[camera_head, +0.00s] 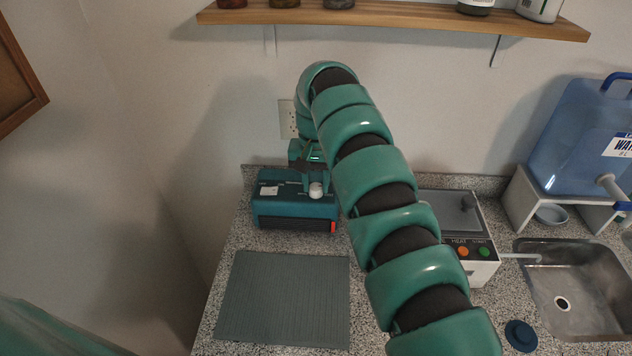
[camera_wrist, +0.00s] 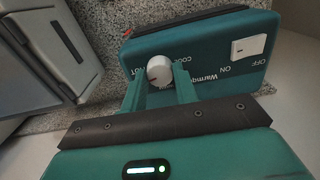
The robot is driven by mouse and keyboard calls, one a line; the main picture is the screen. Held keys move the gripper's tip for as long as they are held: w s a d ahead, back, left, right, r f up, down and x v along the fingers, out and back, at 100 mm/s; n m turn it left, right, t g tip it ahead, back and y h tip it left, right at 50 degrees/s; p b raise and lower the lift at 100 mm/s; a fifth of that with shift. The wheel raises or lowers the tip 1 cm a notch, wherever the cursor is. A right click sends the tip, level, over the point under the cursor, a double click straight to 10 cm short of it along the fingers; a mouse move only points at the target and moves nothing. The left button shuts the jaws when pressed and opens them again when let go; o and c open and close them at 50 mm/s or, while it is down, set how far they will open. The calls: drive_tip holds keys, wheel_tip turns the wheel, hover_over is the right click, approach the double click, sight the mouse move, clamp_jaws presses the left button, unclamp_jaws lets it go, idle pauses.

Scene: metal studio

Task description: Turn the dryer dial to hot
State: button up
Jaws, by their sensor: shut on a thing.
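The dryer (camera_head: 297,208) is a teal box with a dark lower front, standing on the granite counter against the wall. Its white round dial (camera_head: 316,190) sits on the top; it also shows in the wrist view (camera_wrist: 159,70). The labels COOL, Warm and part of a third label ending in "OT" show around it in the wrist view, with a white ON/OFF switch (camera_wrist: 248,47) beside them. My gripper (camera_wrist: 165,84) is shut on the dial, one finger on each side. The dial's mark is a small dark line whose exact setting I cannot tell.
A grey ribbed mat (camera_head: 283,298) lies in front of the dryer. A grey-lidded machine (camera_head: 470,252) with orange and green buttons stands to the right, near the sink (camera_head: 580,290). A wooden shelf (camera_head: 400,22) with jars hangs above. A blue water jug (camera_head: 585,140) is at right.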

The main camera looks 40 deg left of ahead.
sight(316, 186)
idle(0.3)
drive_tip(key=o, duration=1)
wheel_tip(316, 186, up, 8)
drive_tip(key=p, duration=0.6)
drive_tip(key=shift+f, duration=0.25)
